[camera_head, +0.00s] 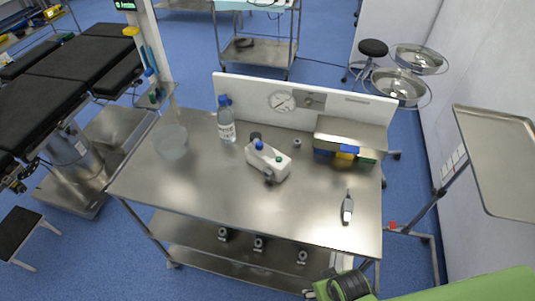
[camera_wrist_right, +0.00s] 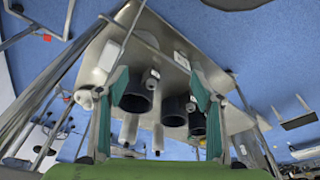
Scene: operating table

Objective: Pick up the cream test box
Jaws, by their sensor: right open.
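A cream-white box (camera_head: 268,161) stands on the steel table (camera_head: 220,180), near its middle, with a blue cap and a green spot on top. A small dark item touches or overlaps its front edge, and I cannot tell which. My right gripper (camera_wrist_right: 157,66) shows two teal fingers spread wide, with nothing held between them. In the head view my right arm (camera_head: 350,285) is at the bottom edge, beyond the table's front right corner, well away from the box. I cannot pick out the box in the right wrist view. My left gripper is not in view.
A clear bottle with a blue cap (camera_head: 226,122) stands behind the box. A steel box with coloured bins (camera_head: 350,138) is at the back right. A handheld device (camera_head: 347,209) lies at the front right. Dark cylinders (camera_wrist_right: 136,95) show beyond my right fingers. The front left tabletop is clear.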

